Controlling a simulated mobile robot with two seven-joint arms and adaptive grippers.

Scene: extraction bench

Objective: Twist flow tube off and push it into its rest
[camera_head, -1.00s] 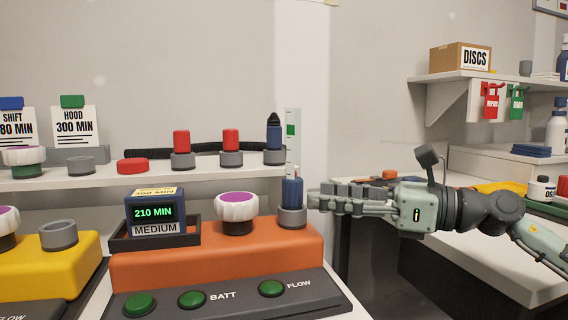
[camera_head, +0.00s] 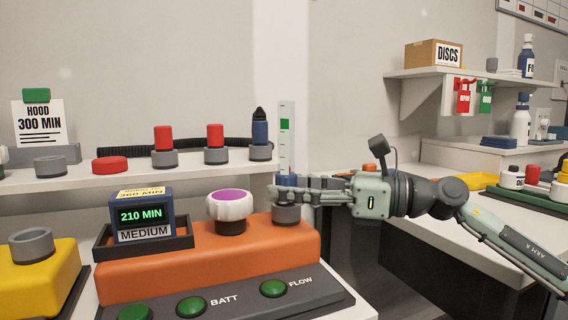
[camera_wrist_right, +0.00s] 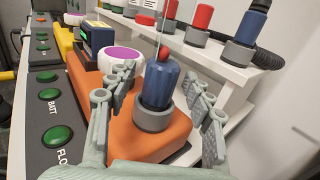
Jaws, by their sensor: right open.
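The flow tube, with a blue body (camera_wrist_right: 162,82) and a red ball at its top, stands upright in a grey socket (camera_head: 286,213) on the right end of the orange unit (camera_head: 205,262). My right gripper (camera_head: 280,188) comes in level from the right and mostly hides the tube in the head view. In the wrist view my right gripper (camera_wrist_right: 163,85) is open, one finger on each side of the blue body, with gaps visible. A white scale strip with a green band (camera_head: 286,140) stands behind the tube. My left gripper is out of view.
A white shelf (camera_head: 120,183) behind holds grey holders with two red tops, a dark blue bottle (camera_head: 260,130) and an empty grey ring (camera_head: 50,165). A white knob with a purple top (camera_head: 230,205) and a timer (camera_head: 142,215) stand left of the tube.

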